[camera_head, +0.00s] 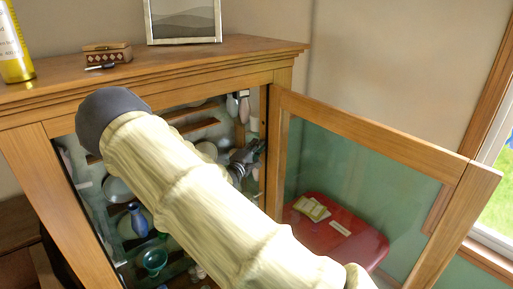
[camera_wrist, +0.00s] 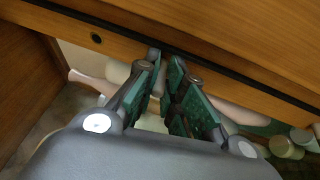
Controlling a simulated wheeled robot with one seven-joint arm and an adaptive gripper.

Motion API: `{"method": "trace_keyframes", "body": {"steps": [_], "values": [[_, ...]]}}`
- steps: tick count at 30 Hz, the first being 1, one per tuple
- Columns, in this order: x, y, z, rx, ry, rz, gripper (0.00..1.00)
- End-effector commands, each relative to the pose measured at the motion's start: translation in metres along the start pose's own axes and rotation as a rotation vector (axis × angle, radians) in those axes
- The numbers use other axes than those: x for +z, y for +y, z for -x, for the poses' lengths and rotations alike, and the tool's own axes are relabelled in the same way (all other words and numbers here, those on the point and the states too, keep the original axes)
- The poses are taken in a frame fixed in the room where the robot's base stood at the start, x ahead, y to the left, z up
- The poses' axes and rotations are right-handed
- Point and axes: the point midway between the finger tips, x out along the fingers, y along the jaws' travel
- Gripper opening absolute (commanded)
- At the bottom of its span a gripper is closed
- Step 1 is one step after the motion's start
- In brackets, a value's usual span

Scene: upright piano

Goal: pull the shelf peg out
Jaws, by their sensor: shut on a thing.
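In the wrist view, my gripper (camera_wrist: 162,66) has its green-padded fingers close together, their tips at a wooden rail inside the cabinet. The gripper is shut on the shelf peg, a small grey piece (camera_wrist: 153,54) that shows at the fingertips against the rail. The fingers hide most of it, and I cannot tell how deep it sits in the wood. An empty dark hole (camera_wrist: 96,39) shows in the same rail to the left. In the head view, my gripper (camera_head: 243,158) is inside the cabinet (camera_head: 290,62), beyond my pale arm, near its right side.
The glass door (camera_head: 375,135) stands open to the right. Shelves inside hold dishes, a blue vase (camera_head: 137,220) and a teal goblet (camera_head: 152,262). In the wrist view, small jars (camera_wrist: 283,147) stand at the lower right. A picture frame (camera_head: 183,42) stands on top.

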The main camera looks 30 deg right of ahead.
Motion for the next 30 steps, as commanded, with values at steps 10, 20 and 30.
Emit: {"method": "trace_keyframes", "body": {"steps": [10,20,30], "values": [[-0.002,0.000,0.003,-0.001,0.001,0.000,0.00],[-0.004,0.002,0.009,0.000,0.000,0.000,0.00],[-0.007,0.003,0.016,0.000,0.000,0.000,0.00]]}}
